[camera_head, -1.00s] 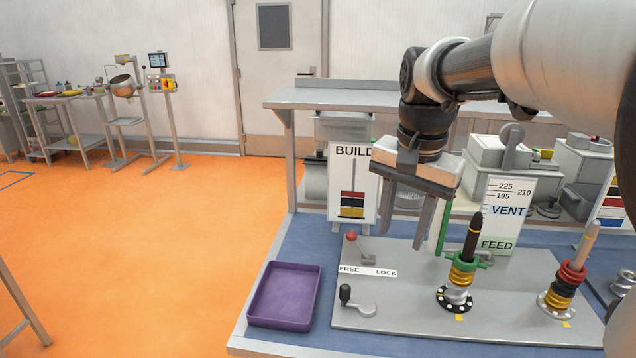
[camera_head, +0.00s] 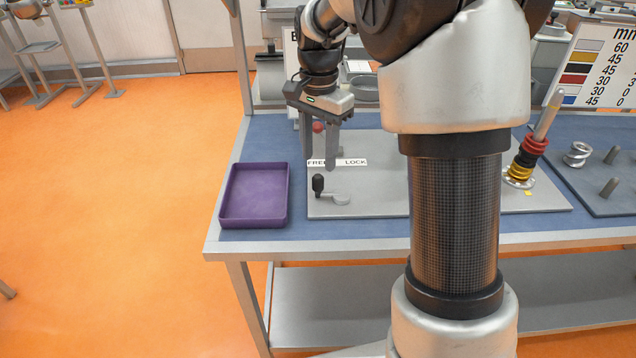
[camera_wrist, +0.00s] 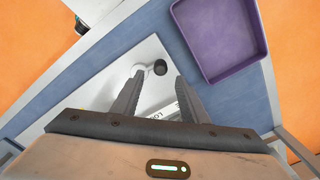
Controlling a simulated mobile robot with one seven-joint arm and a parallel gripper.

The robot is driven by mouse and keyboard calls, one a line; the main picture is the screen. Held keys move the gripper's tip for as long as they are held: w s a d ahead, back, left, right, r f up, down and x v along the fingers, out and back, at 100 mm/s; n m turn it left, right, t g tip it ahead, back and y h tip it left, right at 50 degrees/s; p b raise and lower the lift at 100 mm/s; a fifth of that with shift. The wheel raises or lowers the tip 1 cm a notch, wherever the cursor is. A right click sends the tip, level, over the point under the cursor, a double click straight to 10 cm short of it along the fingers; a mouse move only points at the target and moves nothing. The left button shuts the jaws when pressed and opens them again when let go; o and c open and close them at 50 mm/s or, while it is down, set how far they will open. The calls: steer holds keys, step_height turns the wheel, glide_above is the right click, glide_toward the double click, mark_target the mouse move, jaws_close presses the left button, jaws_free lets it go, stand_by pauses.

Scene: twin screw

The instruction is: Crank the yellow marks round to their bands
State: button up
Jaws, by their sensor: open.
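A crank with a black knob (camera_head: 318,184) and a grey arm (camera_head: 341,199) sits at the front left of the grey plate (camera_head: 380,206). Its black knob also shows in the wrist view (camera_wrist: 160,68), between the fingertips in the picture. My gripper (camera_head: 320,163) is open and empty above the plate, just behind the knob in the head view. A red-knobbed lever (camera_head: 318,127) shows between the fingers, behind the FREE/LOCK label (camera_head: 354,162). The right screw post (camera_head: 547,113) carries red, black and yellow rings; a yellow square (camera_head: 528,192) lies beside it. My arm hides the other post.
A purple tray (camera_head: 227,214) stands left of the plate on the blue bench top (camera_head: 232,235). A board (camera_head: 600,65) with coloured swatches stands at the back right. A silver ring (camera_head: 577,153) and grey pegs (camera_head: 609,187) are at the far right.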

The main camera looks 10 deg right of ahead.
mark_target(318, 175)
step_height(318, 175, down, 8)
steer(key=shift+f+b, duration=0.1)
steer(key=shift+b, duration=0.4)
jaws_close()
